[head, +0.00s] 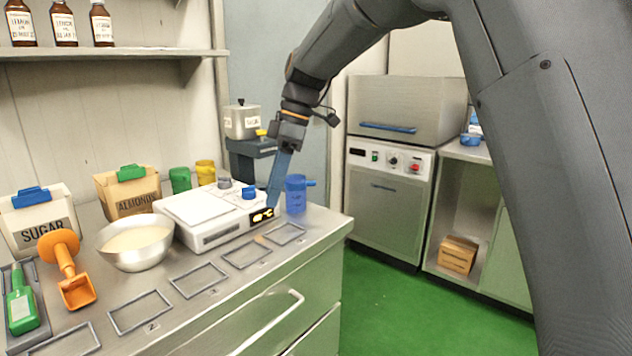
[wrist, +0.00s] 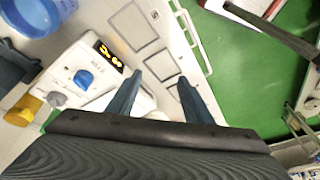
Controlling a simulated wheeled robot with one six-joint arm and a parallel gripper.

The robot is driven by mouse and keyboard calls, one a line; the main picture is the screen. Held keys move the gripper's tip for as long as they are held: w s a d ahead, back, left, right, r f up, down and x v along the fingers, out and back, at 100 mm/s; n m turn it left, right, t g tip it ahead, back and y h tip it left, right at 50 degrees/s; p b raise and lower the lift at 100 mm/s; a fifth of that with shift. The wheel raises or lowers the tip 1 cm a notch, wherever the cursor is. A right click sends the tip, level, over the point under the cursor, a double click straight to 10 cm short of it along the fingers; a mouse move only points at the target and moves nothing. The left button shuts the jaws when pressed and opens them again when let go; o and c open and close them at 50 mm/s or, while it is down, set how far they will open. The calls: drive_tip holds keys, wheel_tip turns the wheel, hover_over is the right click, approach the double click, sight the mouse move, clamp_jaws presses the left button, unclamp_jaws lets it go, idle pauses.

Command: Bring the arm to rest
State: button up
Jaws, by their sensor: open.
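My gripper (head: 276,180) hangs from my arm over the steel counter, pointing down beside the right end of the white scale. In the wrist view my gripper (wrist: 160,88) shows two blue-grey fingers spread apart with nothing between them. The white scale (head: 195,215) has a lit yellow display and a blue knob (head: 249,192). The display (wrist: 108,53) also shows in the wrist view, left of the fingers. A blue measuring cup (head: 296,196) stands just right of my gripper in the head view.
Marked outlines (head: 198,281) along the counter front are empty. Green floor (head: 400,310) lies open at right.

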drive_tip(key=s+d+f+m+h+p, duration=0.1)
drive_tip(key=s+d+f+m, duration=0.4)
drive_tip(key=s+d, duration=0.3)
drive_tip(key=s+d+f+m+t+h+p, duration=0.1)
drive_tip(key=s+d+f+m, duration=0.5)
drive_tip(key=d, duration=0.5)
drive_tip(key=s+d+f+m+h+p, duration=0.1)
drive_tip(key=s+d+f+m, duration=0.4)
drive_tip(key=s+d+m, duration=0.3)
drive_tip(key=s+d, duration=0.1)
drive_tip(key=s, duration=0.3)
drive_tip(key=shift+s+d+f+m+t, duration=0.2)
drive_tip(key=shift+f+m+t, duration=0.1)
drive_tip(key=shift+f+m, duration=0.1)
